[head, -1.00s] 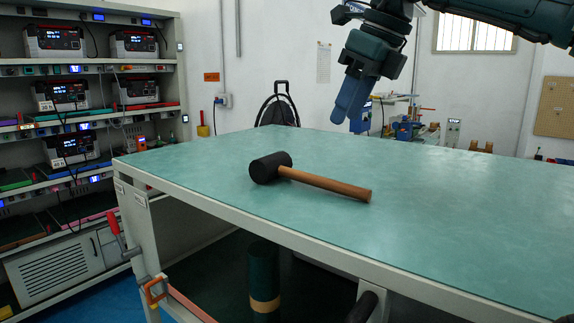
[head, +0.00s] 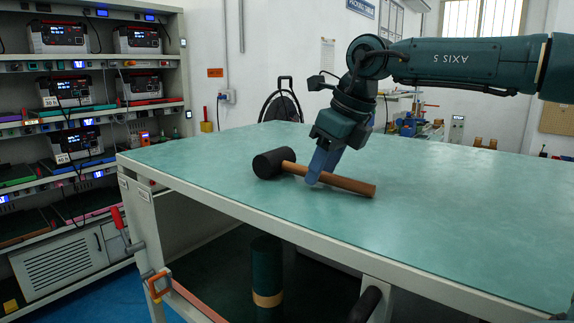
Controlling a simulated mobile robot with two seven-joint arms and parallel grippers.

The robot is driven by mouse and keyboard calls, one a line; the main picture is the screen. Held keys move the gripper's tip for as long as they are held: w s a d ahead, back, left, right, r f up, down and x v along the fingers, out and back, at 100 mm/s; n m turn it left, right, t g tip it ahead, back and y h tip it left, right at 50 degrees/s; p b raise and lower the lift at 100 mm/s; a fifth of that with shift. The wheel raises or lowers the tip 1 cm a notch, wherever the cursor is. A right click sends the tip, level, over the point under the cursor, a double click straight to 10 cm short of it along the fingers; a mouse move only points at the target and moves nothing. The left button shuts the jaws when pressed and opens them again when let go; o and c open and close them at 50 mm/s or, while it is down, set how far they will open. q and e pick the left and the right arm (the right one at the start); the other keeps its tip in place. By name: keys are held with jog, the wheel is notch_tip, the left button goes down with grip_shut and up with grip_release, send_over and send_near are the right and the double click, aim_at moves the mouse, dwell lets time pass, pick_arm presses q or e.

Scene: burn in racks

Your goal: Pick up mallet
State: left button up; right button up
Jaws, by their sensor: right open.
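The mallet (head: 350,185) lies on the green table top (head: 450,220), with its black head (head: 272,163) at the left and its wooden handle pointing right and toward the front edge. My right gripper (head: 318,172) points down at the handle, close to the head end. Its blue fingers overlap part of the handle in the view. The jaws are open, and I cannot tell whether the fingers touch the handle or straddle it. My left gripper is not in view.
A rack (head: 185,60) with several power units stands at the left. Red and orange clamps (head: 157,286) sit at the table's front left corner. A dark green cylinder (head: 266,270) stands under the table. The table top around the mallet is clear.

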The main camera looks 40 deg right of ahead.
jog(key=shift+w+f, duration=0.1)
jog(key=shift+f, duration=0.15)
jog(key=shift+c, duration=0.5)
grip_shut()
